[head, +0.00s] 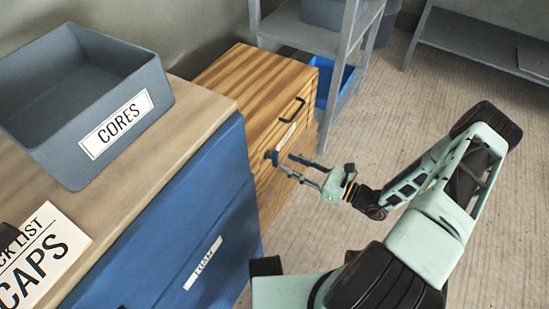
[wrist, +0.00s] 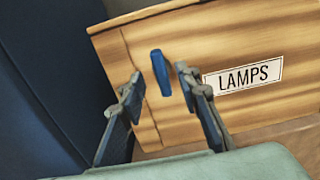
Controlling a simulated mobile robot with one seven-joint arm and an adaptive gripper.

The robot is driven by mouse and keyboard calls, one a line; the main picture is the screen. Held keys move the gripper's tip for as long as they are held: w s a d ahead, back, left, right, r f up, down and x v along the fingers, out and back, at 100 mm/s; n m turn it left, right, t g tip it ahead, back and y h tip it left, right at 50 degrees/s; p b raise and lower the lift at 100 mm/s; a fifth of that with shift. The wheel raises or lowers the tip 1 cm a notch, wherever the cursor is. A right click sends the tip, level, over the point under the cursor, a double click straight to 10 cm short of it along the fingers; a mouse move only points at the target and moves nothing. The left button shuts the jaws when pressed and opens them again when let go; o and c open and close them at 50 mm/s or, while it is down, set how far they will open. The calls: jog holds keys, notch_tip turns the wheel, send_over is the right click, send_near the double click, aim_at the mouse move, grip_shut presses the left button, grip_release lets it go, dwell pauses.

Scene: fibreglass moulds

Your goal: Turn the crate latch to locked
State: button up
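The wooden crate (head: 250,85) has striped grain and stands beyond the blue cabinet in the head view. Its front fills much of the wrist view (wrist: 240,45). The latch (wrist: 161,72) is a small blue bar on that front, left of the LAMPS label; its long side runs roughly square to the label's text. My gripper (wrist: 161,90) is open, with one finger on each side of the latch in the picture and nothing held. I cannot tell whether either finger touches it. In the head view my gripper (head: 289,164) is at the crate front, around the small, dark latch (head: 272,157).
A dark handle (head: 293,110) sticks out of the crate front. The blue cabinet (head: 205,215) stands close on the left, with a grey CORES bin (head: 75,95) on top. A grey shelf rack (head: 345,60) stands behind the crate.

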aim_at(278, 158)
jog(key=b+x, duration=0.1)
jog(key=x, duration=0.5)
jog(key=shift+a, duration=0.1)
jog(key=shift+c, duration=0.2)
grip_shut()
